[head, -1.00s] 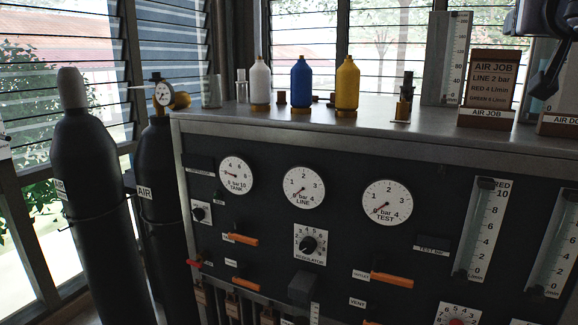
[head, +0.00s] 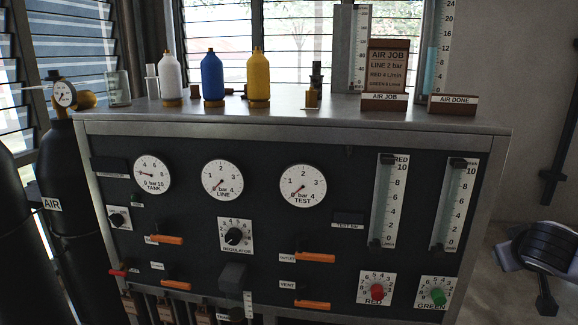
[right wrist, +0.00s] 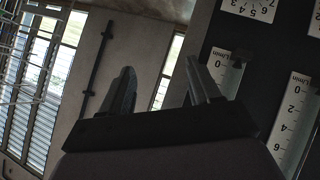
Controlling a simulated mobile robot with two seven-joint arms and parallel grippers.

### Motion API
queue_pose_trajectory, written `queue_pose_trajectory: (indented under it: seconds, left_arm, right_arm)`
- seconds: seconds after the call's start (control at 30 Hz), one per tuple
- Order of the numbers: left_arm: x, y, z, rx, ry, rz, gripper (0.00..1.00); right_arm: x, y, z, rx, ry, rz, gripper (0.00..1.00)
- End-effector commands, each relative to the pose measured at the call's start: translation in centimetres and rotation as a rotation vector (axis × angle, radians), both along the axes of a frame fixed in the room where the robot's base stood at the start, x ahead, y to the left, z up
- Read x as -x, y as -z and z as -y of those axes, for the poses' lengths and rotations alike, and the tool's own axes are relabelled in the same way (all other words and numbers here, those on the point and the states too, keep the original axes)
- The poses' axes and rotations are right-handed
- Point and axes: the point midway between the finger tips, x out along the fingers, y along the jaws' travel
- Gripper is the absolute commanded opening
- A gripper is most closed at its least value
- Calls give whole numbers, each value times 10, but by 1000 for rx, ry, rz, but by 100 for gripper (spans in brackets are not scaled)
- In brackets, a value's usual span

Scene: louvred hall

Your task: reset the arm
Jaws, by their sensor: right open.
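My right gripper (head: 546,300) shows at the lower right of the head view, beside the panel's right end and apart from it. In the right wrist view its two fingers (right wrist: 158,76) are spread with nothing between them. Part of my right arm is cut off by the picture's edge. My left gripper is not in view.
The gas panel (head: 270,165) carries dials, orange levers, a red knob (head: 376,292) and a green knob (head: 438,297). White, blue (head: 212,78) and yellow bottles and an AIR JOB sign (head: 387,68) stand on top. Black cylinders (head: 75,200) stand left. A dark bar (head: 560,140) is on the right wall.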

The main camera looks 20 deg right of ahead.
Motion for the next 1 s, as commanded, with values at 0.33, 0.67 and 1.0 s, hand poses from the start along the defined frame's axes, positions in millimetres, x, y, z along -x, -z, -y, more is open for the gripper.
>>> queue_pose_trajectory:
  seconds: [0.33, 0.67, 1.0]
  left_arm:
    - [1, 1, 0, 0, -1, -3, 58]
    - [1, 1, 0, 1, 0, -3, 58]
    - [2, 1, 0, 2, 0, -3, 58]
  right_arm:
    - [88, 152, -81, -149, -119, -295, 62]
    - [149, 220, -208, -324, -301, -450, 62]
    - [178, 218, -324, -483, -473, -472, 62]
